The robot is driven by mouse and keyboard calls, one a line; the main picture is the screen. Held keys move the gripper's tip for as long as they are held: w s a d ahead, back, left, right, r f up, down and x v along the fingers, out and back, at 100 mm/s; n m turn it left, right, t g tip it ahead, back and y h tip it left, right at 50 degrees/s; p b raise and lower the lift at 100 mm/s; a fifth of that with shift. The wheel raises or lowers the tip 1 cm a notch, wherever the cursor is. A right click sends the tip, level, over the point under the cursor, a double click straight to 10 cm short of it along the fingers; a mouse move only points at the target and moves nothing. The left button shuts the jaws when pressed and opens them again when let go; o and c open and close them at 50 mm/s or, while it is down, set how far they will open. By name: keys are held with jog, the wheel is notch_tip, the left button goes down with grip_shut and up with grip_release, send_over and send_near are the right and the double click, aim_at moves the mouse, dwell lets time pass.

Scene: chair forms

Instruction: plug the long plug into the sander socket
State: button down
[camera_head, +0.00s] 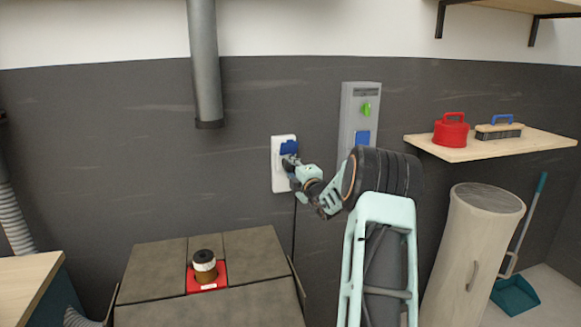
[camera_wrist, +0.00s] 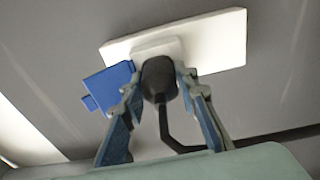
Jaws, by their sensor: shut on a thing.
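A white wall socket plate (camera_head: 279,181) with a raised blue flap (camera_head: 289,147) is on the dark wall. In the wrist view the plate (camera_wrist: 220,42) spans the top, with its blue flap (camera_wrist: 108,86) to the left. My gripper (camera_head: 292,166) is at the plate, shut on a black plug (camera_wrist: 158,80) with a cord (camera_wrist: 166,130) bending down and right. The plug's front end is against the white raised socket face (camera_wrist: 157,46); I cannot tell how deep it sits. In the head view the plug is mostly hidden by my gripper.
A grey wall box (camera_head: 347,107) with a green knob (camera_head: 366,109) and blue cover is to the right. A grey pipe (camera_head: 205,70) hangs at upper left. A wooden shelf (camera_head: 459,154) and tall cylinder (camera_head: 462,250) stand right.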

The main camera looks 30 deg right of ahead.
jog(key=shift+w+r, duration=0.2)
jog(key=c, duration=1.4)
grip_release()
jog(key=shift+w+f, duration=0.15)
jog(key=shift+f, duration=0.05)
jog(key=shift+c, duration=0.2)
jog(key=s+a, duration=0.2)
jog(key=s, duration=1)
